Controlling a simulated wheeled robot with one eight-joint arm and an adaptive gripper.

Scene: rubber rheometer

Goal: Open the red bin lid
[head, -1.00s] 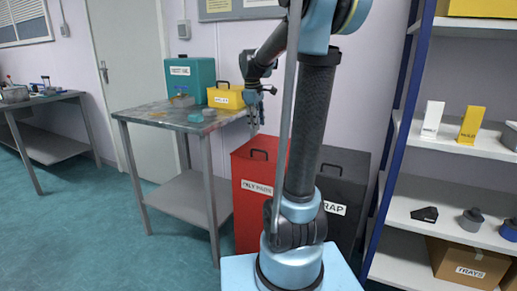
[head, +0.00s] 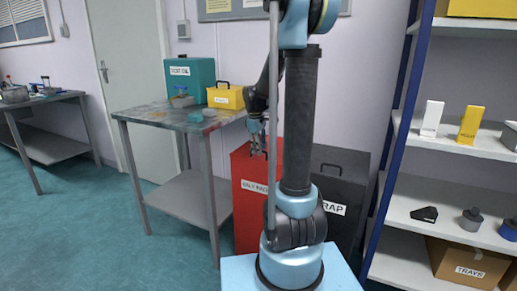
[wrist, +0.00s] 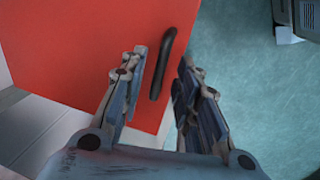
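The red bin (head: 247,205) stands on the floor beside the steel table, its lid flat on top. My gripper (head: 257,152) points down at the lid, close to it. In the wrist view the red lid (wrist: 80,45) fills the left, with its black bar handle (wrist: 163,62) near the right edge. My gripper is open there (wrist: 162,65); its two fingers lie either side of the handle with gaps visible. I cannot tell whether the fingertips are down at handle height. In the head view my gripper hides most of the handle.
A dark grey bin (head: 340,185) stands close on the right of the red bin. The steel table (head: 180,118) on the left carries a yellow box (head: 226,97) and a teal container (head: 190,75). A shelf unit (head: 440,142) stands further right.

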